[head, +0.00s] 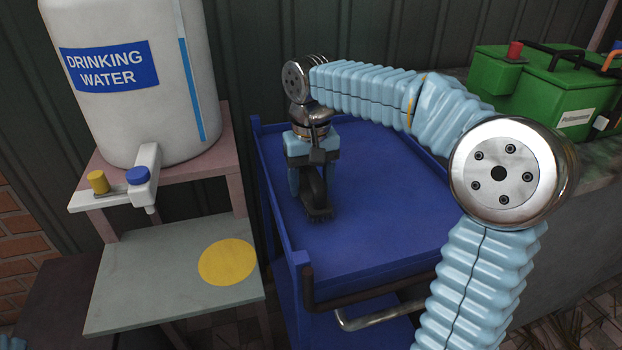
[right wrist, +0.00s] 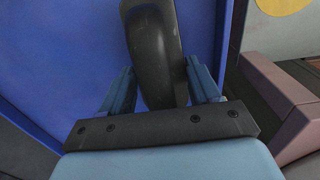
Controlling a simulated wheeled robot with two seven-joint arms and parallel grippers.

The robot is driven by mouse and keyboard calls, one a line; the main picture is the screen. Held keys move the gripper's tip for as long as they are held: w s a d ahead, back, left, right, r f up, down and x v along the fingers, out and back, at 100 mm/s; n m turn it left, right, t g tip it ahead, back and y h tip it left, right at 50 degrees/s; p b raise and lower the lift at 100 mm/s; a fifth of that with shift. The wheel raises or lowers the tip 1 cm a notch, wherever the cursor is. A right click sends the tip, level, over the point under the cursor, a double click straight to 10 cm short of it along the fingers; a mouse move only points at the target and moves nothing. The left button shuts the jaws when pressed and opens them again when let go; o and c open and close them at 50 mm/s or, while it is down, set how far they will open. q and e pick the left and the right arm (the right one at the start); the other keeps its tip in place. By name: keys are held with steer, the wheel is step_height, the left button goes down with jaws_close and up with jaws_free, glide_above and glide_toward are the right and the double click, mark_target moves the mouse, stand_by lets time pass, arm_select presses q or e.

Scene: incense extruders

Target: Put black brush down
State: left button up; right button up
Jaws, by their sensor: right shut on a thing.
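The black brush (head: 316,187) is upright between the fingers of my right gripper (head: 308,192), over the left part of the blue cart's top tray (head: 390,205). Its bristle end points down at the tray. I cannot tell for sure whether it touches the surface. In the right wrist view the black brush (right wrist: 153,50) runs up between the two light-blue fingers of my right gripper (right wrist: 160,88), which is shut on it. The blue tray floor (right wrist: 70,50) lies behind it. My left gripper is not in view.
A white drinking water tank (head: 130,110) with a tap stands on a stand left of the cart. A lower shelf (head: 150,275) bears a yellow disc (head: 228,262). Green battery-like boxes (head: 545,85) stand at the back right. The tray's middle and right are clear.

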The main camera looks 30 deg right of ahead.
steer(key=shift+f, duration=0.15)
steer(key=o, duration=1.2)
step_height(320, 180, up, 12)
steer(key=shift+r, duration=0.2)
